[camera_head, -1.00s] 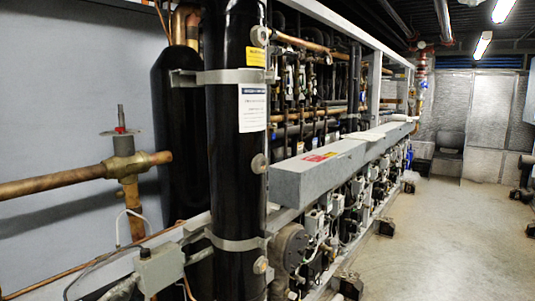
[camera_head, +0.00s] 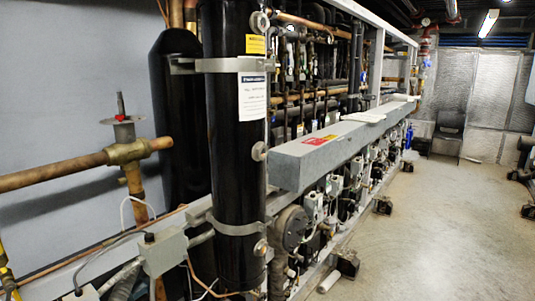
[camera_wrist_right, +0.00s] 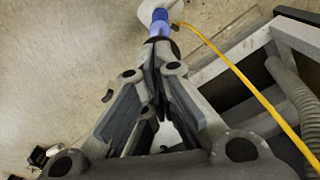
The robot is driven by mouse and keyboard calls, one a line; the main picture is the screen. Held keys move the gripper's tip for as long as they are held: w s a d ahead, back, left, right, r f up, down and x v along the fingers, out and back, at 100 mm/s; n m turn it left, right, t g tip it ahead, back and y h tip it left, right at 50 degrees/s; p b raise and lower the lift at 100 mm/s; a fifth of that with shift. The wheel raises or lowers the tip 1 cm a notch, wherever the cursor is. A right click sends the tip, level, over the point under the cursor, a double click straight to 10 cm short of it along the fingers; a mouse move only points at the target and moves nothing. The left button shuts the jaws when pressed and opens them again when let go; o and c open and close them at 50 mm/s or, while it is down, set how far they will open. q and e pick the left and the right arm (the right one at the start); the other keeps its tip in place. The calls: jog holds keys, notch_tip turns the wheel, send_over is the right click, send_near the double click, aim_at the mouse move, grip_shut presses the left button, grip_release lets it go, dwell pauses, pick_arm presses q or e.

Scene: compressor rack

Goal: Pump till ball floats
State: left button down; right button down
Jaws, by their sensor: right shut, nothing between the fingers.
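In the right wrist view, my right gripper (camera_wrist_right: 158,45) is shut with nothing between its fingers, above a pale floor. A blue cylindrical part (camera_wrist_right: 160,20) with a white part around it lies just beyond the fingertips; I cannot tell whether they touch. A yellow hose or cord (camera_wrist_right: 235,75) runs from near it to the lower right. In the head view, a tall black cylinder (camera_head: 233,150) stands upright with round fittings like sight glasses (camera_head: 259,151) on its right side. No ball can be made out. Neither gripper shows in the head view.
A copper pipe with a brass valve (camera_head: 128,152) is at the left. A long grey box (camera_head: 320,155) runs along the compressor rack. A grey frame (camera_wrist_right: 300,40) and a ribbed hose (camera_wrist_right: 295,105) lie right in the wrist view. The floor aisle (camera_head: 440,225) is clear.

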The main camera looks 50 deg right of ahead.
jog(key=shift+f+b, duration=4.2)
jog(key=shift+f, duration=0.4)
notch_tip(320, 180, up, 9)
jog(key=p, duration=0.9)
jog(key=shift+r, duration=0.2)
jog(key=shift+f, duration=0.1)
notch_tip(320, 180, down, 10)
jog(key=b, duration=0.8)
jog(key=shift+r, duration=0.25)
notch_tip(320, 180, up, 10)
jog(key=p, duration=0.9)
jog(key=shift+f, duration=0.3)
